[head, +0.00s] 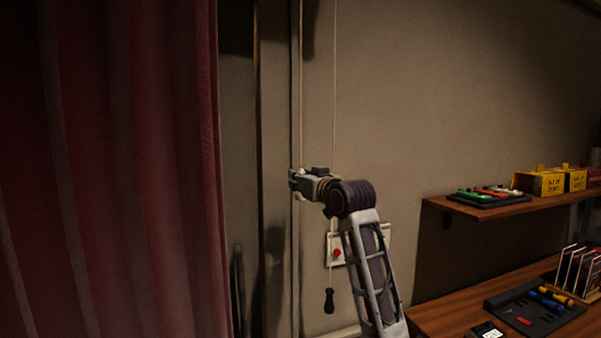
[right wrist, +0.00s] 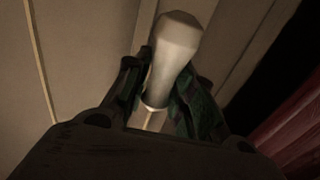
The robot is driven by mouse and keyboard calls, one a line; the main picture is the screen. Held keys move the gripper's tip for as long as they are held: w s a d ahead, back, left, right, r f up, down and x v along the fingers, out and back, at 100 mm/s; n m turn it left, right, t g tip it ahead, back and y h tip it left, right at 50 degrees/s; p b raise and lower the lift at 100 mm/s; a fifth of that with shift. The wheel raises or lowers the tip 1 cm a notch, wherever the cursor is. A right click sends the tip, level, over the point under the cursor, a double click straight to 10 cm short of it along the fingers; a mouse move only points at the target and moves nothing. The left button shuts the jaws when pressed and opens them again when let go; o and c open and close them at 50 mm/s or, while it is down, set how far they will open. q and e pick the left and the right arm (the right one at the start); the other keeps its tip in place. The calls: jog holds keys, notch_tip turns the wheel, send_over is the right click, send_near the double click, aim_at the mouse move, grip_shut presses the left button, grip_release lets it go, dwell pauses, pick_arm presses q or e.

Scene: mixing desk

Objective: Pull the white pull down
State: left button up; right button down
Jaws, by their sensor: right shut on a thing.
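The white pull (right wrist: 172,65) shows in the right wrist view as a pale, tapered handle between the two fingers. My right gripper (right wrist: 158,98) is shut on it. In the head view my right gripper (head: 294,184) is at the left cord (head: 300,90), in front of the wall, and it mostly hides the pull there. A second cord (head: 333,110) hangs to the right and ends in a black pull (head: 329,301), apart from the gripper. My left gripper is not in view.
A dark red curtain (head: 110,170) fills the left side. A wall plate with a red button (head: 336,253) is behind my right arm. A wooden shelf (head: 475,212) and a desk (head: 440,318) with several items stand at the right.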

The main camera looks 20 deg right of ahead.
pick_arm(q)
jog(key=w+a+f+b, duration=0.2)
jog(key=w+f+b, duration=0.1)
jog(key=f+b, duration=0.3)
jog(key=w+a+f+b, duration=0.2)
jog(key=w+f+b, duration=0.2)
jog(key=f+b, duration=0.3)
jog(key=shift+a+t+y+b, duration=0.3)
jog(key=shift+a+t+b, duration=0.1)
jog(key=shift+b, duration=0.2)
pick_arm(e)
notch_tip(320, 180, down, 48)
jog(key=shift+r, duration=0.15)
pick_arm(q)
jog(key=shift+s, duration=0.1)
pick_arm(e)
jog(key=c, duration=1.3)
grip_release()
jog(key=shift+r, duration=0.1)
jog(key=shift+s, duration=0.1)
jog(key=shift+s+d, duration=0.4)
jog(key=shift+s, duration=1.55)
jog(key=shift+s+d, duration=0.4)
jog(key=shift+s, duration=1.5)
jog(key=shift+s+d, duration=0.4)
jog(key=shift+s, duration=1.55)
